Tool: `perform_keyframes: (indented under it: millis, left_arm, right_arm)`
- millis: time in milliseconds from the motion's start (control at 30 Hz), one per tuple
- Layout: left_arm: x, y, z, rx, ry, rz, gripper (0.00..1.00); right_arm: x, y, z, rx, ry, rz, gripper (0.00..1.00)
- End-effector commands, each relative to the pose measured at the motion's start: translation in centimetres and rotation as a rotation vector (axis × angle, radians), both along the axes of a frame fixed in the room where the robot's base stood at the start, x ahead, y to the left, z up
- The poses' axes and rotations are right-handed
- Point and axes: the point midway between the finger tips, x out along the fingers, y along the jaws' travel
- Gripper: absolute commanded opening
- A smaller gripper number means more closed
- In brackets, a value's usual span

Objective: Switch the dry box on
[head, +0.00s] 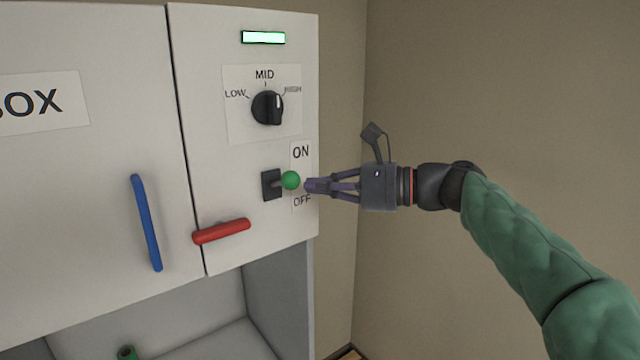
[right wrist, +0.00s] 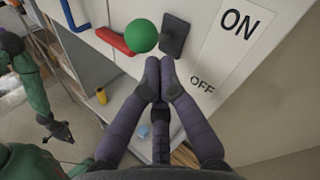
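The dry box (head: 95,215) is a white cabinet with a right-hand control panel. Its switch has a dark plate (head: 271,184) and a lever ending in a green ball (head: 291,180), between the ON label (head: 301,152) and the OFF label (head: 302,201). The ball sits level with the upper middle of the plate. A bar lamp (head: 264,37) glows green. My right gripper (head: 308,185) is shut and empty, fingertips just right of the ball; the right wrist view also shows the ball (right wrist: 141,36) close to the fingertips. My left gripper (right wrist: 60,131) hangs far off; its finger state is unclear.
A black dial (head: 267,107) points towards HIGH. A blue handle (head: 146,222) and a red handle (head: 221,231) stick out lower left of the switch. Free room lies right of the cabinet.

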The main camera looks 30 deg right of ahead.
Motion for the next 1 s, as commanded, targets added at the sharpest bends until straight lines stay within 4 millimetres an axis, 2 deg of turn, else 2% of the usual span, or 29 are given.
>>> perform_keyframes:
  millis: [300, 567, 1000]
  left_arm:
    - [0.0, 0.0, 0.1, 0.0, 0.0, 0.0, 0.0]
    - [0.0, 0.0, 1.6, 0.0, 0.0, 0.0, 0.0]
    - [0.0, 0.0, 1.3, 0.0, 0.0, 0.0, 0.0]
  right_arm:
    - [0.0, 0.0, 0.1, 0.0, 0.0, 0.0, 0.0]
    - [0.6, 0.7, 1.7, -0.001, -0.001, 0.002, 0.0]
    - [0.7, 0.8, 1.4, 0.001, 0.0, 0.003, 0.0]
